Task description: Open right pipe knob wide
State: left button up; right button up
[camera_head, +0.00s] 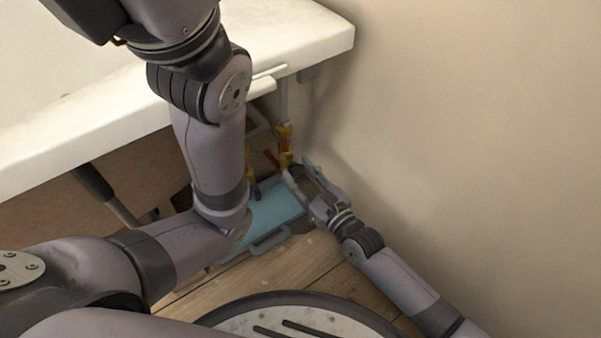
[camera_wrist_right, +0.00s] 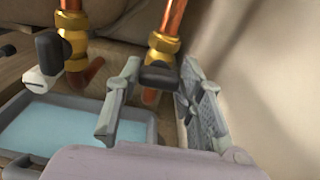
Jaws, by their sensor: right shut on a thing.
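The right pipe's dark knob (camera_wrist_right: 158,76) sits on a brass fitting (camera_wrist_right: 163,46) on a copper pipe in the right wrist view. My right gripper (camera_wrist_right: 160,88) has its two grey fingers on either side of this knob and is shut on it. In the head view, my right gripper (camera_head: 299,178) reaches in from the lower right to the brass fitting (camera_head: 285,132) below the sink; the knob is hard to make out there. My left arm crosses the left of the head view, and its fingers are out of frame.
A second brass fitting with a dark knob (camera_wrist_right: 48,52) is on the left pipe. A grey tray (camera_head: 270,239) of blue liquid lies on the wooden floor below. The white sink edge (camera_head: 318,42) is above, and the beige wall (camera_head: 460,120) is close on the right.

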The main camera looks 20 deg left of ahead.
jog(key=shift+n, duration=0.3)
jog(key=n, duration=0.3)
jog(key=shift+n, duration=0.3)
jog(key=n, duration=0.3)
jog(key=shift+s+n+p, duration=0.1)
jog(key=shift+n+p, duration=0.2)
jog(key=shift+p, duration=0.1)
jog(key=n, duration=0.3)
jog(key=shift+a+n+p, duration=0.1)
jog(key=shift+n+p, duration=0.2)
jog(key=shift+s+f+n+p, duration=0.15)
jog(key=shift+n+p, duration=0.3)
jog(key=shift+n, duration=1.85)
jog(key=shift+f, duration=0.1)
jog(key=o, duration=1.2)
jog(key=shift+c, duration=0.2)
